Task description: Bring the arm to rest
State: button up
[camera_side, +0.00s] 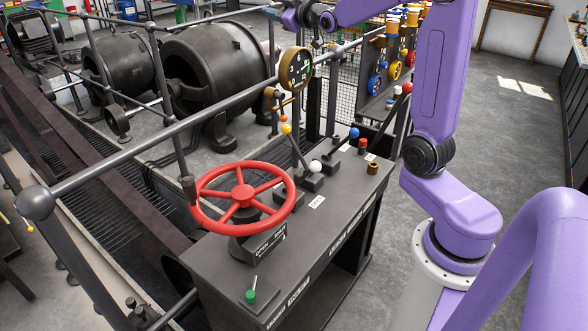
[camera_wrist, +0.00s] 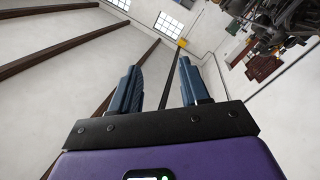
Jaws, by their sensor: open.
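My purple arm rises at the right of the side view and reaches across the top of the picture. In the wrist view my gripper (camera_wrist: 160,88) has its two dark blue fingers apart with nothing between them. The wrist view looks up at a white ceiling with dark beams and windows. The fingertips are not clear in the side view. The control bench (camera_side: 215,270) stands below and left of the arm, with a red handwheel (camera_side: 243,195) and several ball-topped levers. My gripper touches none of these that I can see.
A round gauge (camera_side: 296,69) stands on a post behind the handwheel. Grey railings (camera_side: 130,145) run along the bench's left side. Large dark dynamos (camera_side: 215,75) lie behind them. A panel with coloured fittings (camera_side: 395,60) is near the arm. Open floor (camera_side: 500,125) lies to the right.

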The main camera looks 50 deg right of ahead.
jog(key=s+a+f+n+g+y, duration=0.1)
jog(key=s+a+f+g+y, duration=0.2)
jog(key=a, duration=0.5)
jog(key=a+f+n+g+y, duration=0.1)
jog(key=a+f+y, duration=0.1)
jog(key=a+f, duration=0.4)
jog(key=s+a+f+n+g+y, duration=0.1)
jog(key=s+a+f+g+y, duration=0.35)
jog(key=s+a, duration=0.65)
jog(key=s+a+f+n+g+h, duration=0.1)
jog(key=s+a+f+g, duration=0.2)
jog(key=s, duration=0.4)
jog(key=s+a+f+n+g+h, duration=0.1)
jog(key=s+f+g, duration=0.25)
jog(key=s, duration=0.35)
jog(key=s+d+f+n+g+h, duration=0.1)
jog(key=s+d+f, duration=0.1)
jog(key=s, duration=0.4)
jog(key=s+d+f+n+g+h, duration=0.1)
jog(key=s+d+h, duration=0.1)
jog(key=s, duration=0.5)
jog(key=shift+s+d+f+n+g, duration=0.2)
jog(key=shift+f+n+g, duration=0.1)
jog(key=shift+f+g, duration=0.1)
